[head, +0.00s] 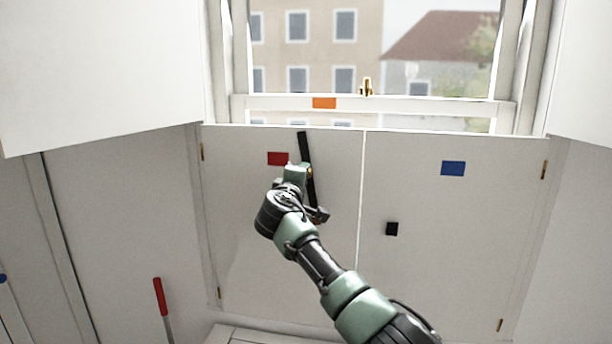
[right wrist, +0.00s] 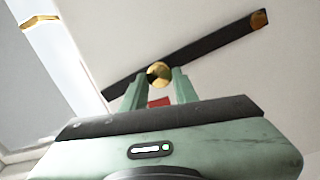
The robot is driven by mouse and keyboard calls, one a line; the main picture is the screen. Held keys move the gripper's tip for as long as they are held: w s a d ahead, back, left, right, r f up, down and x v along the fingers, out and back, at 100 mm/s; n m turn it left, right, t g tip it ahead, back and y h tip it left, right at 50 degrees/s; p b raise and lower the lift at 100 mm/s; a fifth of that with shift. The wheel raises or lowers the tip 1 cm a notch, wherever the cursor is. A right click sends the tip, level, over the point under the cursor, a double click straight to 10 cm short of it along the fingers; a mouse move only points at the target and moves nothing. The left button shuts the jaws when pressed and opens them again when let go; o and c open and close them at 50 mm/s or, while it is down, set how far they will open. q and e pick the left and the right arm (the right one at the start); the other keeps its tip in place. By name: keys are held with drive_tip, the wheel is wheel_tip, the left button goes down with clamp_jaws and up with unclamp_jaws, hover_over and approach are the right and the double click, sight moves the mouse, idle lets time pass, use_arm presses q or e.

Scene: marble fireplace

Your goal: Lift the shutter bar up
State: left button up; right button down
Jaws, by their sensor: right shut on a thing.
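The shutter bar (head: 304,148) is a long black bar on the left white shutter panel (head: 250,220). In the head view it stands nearly upright, its top leaning slightly left. In the right wrist view the bar (right wrist: 215,42) runs diagonally, with a brass disc at its far end and a brass knob (right wrist: 158,72) partway along. My right gripper (head: 305,172) is at the bar, and its fingers (right wrist: 157,85) are shut on the brass knob. My arm hides part of the bar's lower half in the head view. My left gripper is out of view.
A black catch (head: 391,229) sits on the right shutter panel (head: 455,240). Red (head: 277,158) and blue (head: 453,168) labels mark the panels. A window with a brass latch (head: 367,87) is above. A red-handled tool (head: 160,297) stands at lower left.

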drive_tip(key=shift+a, duration=0.15)
idle(0.3)
drive_tip(key=c, duration=1.3)
unclamp_jaws()
drive_tip(key=shift+o, duration=1.1)
drive_tip(key=shift+a, duration=0.1)
drive_tip(key=b+v, duration=0.3)
drive_tip(key=v, duration=0.4)
drive_tip(key=shift+s+b, duration=0.3)
drive_tip(key=shift+s, duration=0.05)
drive_tip(key=shift+a, duration=0.15)
